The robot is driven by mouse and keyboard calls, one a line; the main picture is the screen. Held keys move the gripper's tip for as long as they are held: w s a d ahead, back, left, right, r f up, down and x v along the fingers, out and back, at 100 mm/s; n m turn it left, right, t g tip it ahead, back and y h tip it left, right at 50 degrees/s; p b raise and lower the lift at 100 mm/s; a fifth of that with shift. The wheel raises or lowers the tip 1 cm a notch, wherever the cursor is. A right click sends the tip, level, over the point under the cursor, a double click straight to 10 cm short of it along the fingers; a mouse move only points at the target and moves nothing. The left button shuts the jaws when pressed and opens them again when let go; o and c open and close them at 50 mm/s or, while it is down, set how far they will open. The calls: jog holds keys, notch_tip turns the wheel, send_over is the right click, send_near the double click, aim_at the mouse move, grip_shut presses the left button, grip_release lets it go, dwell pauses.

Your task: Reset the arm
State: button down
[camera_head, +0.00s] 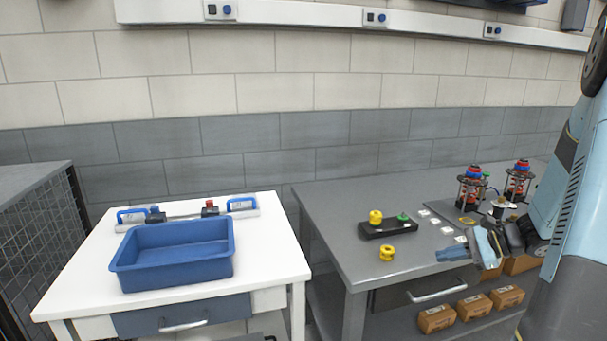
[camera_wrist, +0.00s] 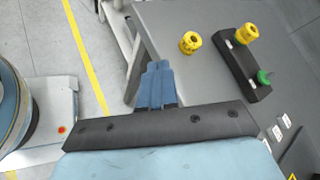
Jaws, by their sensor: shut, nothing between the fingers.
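My gripper (camera_head: 453,254) is at the right in the head view, its blue fingers pointing left over the front edge of the grey table (camera_head: 337,232). The fingers are together with nothing between them. In the wrist view my gripper (camera_wrist: 157,82) points up the picture, at the table's edge and apart from the yellow parts. My light blue arm hangs down the right side of the head view and hides part of the table's right end.
The grey table bears a loose yellow part (camera_head: 387,253), a black block (camera_head: 388,229) with yellow and green knobs, and two red-topped fixtures (camera_head: 471,187). Cardboard boxes (camera_head: 473,307) sit below. A blue bin (camera_head: 172,270) stands on the white table (camera_head: 75,273) at left.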

jog(key=s+a+r+n+g+h, duration=0.45)
jog(key=s+a+r+n, duration=0.35)
jog(key=a+r, duration=0.2)
jog(key=s+a+r+n+t+h, duration=0.3)
jog(key=s+r+n+t+h, duration=0.2)
jog(key=s+r+n, duration=0.3)
jog(key=s+r+h, duration=0.1)
jog(key=s, duration=0.3)
jog(key=shift+s+r+h, duration=0.15)
jog(key=shift+r+h, duration=0.15)
jog(key=shift+h, duration=0.05)
